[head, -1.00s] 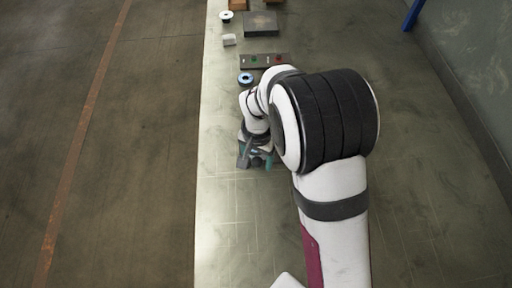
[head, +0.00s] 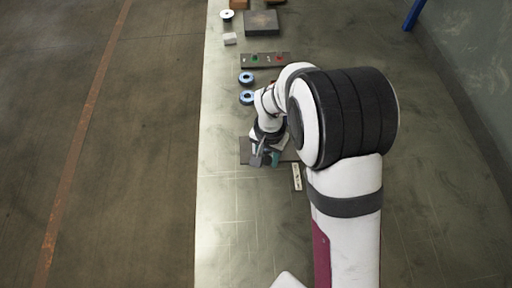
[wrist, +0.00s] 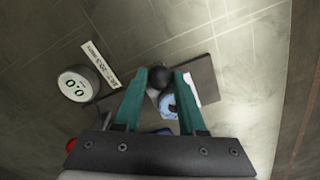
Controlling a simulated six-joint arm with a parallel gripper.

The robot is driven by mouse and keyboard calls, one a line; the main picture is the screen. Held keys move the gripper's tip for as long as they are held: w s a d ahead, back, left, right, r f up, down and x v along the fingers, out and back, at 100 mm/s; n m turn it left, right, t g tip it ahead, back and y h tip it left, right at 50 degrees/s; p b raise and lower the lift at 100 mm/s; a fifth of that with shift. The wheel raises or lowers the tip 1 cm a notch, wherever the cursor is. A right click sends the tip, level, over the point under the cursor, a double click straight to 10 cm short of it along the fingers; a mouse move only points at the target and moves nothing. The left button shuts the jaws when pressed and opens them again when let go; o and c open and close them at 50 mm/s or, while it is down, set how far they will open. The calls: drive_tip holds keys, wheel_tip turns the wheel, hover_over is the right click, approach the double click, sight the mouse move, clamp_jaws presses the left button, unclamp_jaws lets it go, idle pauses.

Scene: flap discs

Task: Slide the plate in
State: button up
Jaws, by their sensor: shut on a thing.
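My gripper (head: 265,160) is low over a dark flat plate (head: 245,150) near the left side of the worktop. In the wrist view its teal fingers (wrist: 168,76) are shut on a dark round knob (wrist: 160,77). The plate (wrist: 204,72) shows there as a dark grey slab beyond and to the right of the fingers. A blue-and-white ring-shaped disc (wrist: 167,105) shows between the fingers, partly hidden by them. How the knob joins the plate and what guides the plate are hidden by my gripper.
Blue discs (head: 246,78), a button panel (head: 265,60), a dark box (head: 262,22) and a white block (head: 230,39) stand farther up. The near worktop is clear.

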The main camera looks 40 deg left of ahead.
drive_tip(key=shift+w+d, duration=2.05)
drive_tip(key=shift+w, duration=0.05)
drive_tip(key=o, duration=1)
wheel_tip(320, 180, up, 8)
drive_tip(key=shift+r, duration=0.1)
